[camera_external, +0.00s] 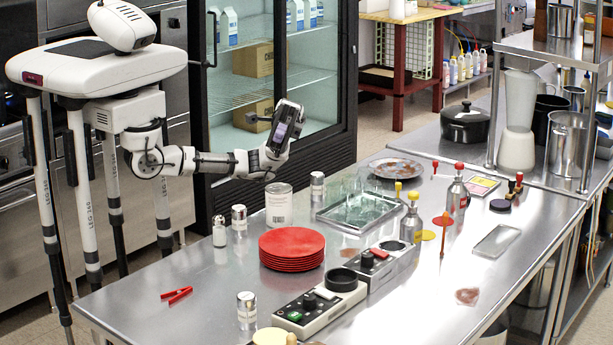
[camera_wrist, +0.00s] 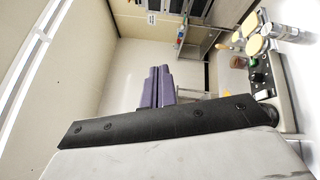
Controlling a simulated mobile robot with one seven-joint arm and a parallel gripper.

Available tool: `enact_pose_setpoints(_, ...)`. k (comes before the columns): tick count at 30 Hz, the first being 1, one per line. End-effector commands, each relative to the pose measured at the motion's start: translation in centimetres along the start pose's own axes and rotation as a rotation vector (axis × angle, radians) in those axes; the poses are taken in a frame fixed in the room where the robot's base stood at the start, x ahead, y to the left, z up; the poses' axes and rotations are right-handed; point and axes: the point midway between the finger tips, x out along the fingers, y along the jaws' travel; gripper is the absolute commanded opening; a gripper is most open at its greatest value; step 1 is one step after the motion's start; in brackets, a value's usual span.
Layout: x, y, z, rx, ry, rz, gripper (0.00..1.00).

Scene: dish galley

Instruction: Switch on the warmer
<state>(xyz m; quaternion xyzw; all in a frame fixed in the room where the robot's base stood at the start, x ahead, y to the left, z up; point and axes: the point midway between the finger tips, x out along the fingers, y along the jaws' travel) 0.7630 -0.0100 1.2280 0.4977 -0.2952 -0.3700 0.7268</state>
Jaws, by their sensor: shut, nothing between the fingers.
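Two control units that could be the warmer stand on the steel counter; I cannot tell which one it is. The nearer one (camera_external: 320,309) is pale, with a black panel, black knobs, a green button and a black round part at its back end. The other unit (camera_external: 381,264) behind it has a dark knob and a red part on top. A panel with a knob and green spot (camera_wrist: 262,76) shows sideways in the wrist view. My gripper (camera_external: 250,118) is shut and empty, raised above the counter's far left side, well away from both units.
Bottles with yellow (camera_external: 411,222) and red tops stand farther right. Red tongs (camera_external: 177,295) lie at front left, with bare counter around them.

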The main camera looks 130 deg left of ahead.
Motion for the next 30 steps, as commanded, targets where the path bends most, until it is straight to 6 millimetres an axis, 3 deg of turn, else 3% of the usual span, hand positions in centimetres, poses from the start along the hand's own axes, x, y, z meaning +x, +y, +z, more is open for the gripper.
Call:
enact_pose_setpoints(3,2.1,-2.9,-4.4,0.310,0.131,-0.258,0.00)
enact_pose_setpoints(6,2.1,-5.3,-8.8,0.570,0.210,-0.501,0.00)
enact_pose_setpoints(12,-1.7,-7.7,-16.3,0.972,0.272,-0.984,0.00)
enact_pose_setpoints(15,-3.8,-7.8,-18.6,1.091,0.270,-1.168,0.00)
enact_pose_setpoints(21,-6.3,-7.5,-20.7,1.191,0.254,-1.348,0.00)
enact_pose_setpoints(30,-6.5,-7.6,-20.9,1.199,0.251,-1.362,0.00)
